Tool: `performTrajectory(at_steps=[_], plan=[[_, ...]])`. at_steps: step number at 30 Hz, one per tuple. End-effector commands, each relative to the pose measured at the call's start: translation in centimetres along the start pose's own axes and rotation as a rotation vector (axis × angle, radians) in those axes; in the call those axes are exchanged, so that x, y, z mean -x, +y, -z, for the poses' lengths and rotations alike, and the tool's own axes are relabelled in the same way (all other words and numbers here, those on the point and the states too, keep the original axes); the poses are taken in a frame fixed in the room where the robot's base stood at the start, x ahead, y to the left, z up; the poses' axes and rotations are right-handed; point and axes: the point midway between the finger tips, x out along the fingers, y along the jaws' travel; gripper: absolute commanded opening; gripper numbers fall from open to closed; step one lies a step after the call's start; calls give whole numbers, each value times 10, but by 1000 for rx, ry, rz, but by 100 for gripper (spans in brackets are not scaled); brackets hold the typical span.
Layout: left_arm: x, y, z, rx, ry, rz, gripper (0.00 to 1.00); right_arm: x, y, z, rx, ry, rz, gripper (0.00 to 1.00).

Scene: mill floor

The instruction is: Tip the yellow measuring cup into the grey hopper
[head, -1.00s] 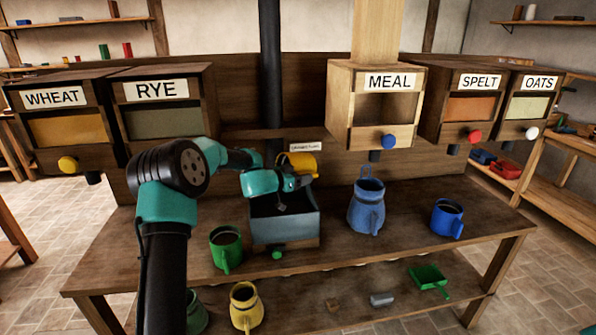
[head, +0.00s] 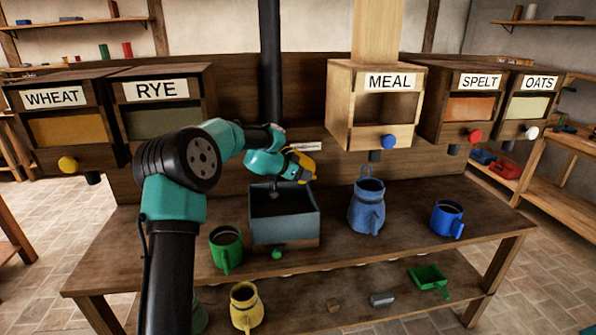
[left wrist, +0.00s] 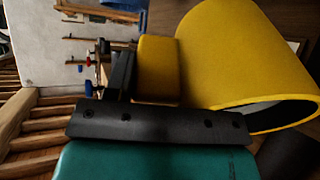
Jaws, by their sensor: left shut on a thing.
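The yellow measuring cup (head: 307,166) is in my left gripper (head: 298,170), above the back right of the grey hopper (head: 285,226), partly hidden by the gripper. In the left wrist view the cup (left wrist: 235,60) fills the upper right, with its rim turned toward the lower right and its pale inside partly showing. My left gripper is shut on the cup's yellow handle (left wrist: 157,65). The hopper stands on the bench with its dark inside open to the top; its contents cannot be made out. My right gripper is not in view.
A green mug (head: 226,247) stands left of the hopper. A blue-grey jug (head: 367,207) and a blue mug (head: 447,218) stand to its right. Labelled bins, including the MEAL bin (head: 341,110), line the back.

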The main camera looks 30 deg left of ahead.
Motion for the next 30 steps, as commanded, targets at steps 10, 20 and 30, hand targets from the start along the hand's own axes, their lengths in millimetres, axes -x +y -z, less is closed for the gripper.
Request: performTrajectory(at_steps=[10, 20, 30], plan=[[2, 0, 5, -2, -140, -5, 0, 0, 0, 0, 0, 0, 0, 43], [4, 0, 9, -2, -308, -11, 0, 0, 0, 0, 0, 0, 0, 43], [8, 0, 16, -1, -554, -14, 0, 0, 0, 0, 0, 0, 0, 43]])
